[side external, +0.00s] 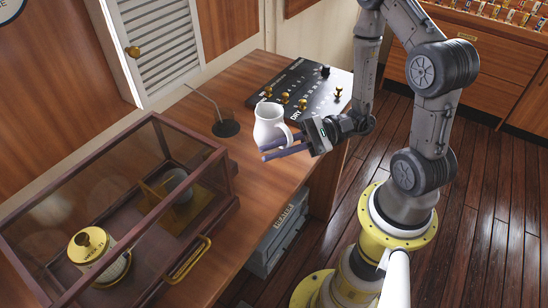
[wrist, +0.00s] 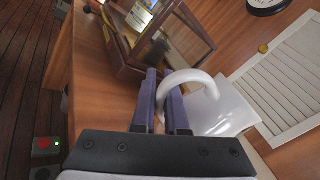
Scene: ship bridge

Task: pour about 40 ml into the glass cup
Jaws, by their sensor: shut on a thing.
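A white jug (side external: 268,125) is over the wooden desk, near the control panel, and looks about upright. My gripper (side external: 283,147) is shut on its handle, with the purple fingers around it. In the wrist view the curved handle passes by the fingertips (wrist: 164,88) and the white jug body (wrist: 222,108) is to their right. Whether the jug's base touches the desk, and what is inside it, I cannot tell. A small grey cup (side external: 175,183) stands inside the glazed case; whether it is the glass cup is unclear.
The wood-framed glazed case (side external: 222,180) covers the near desk and also holds a brass-lidded jar (side external: 98,258).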

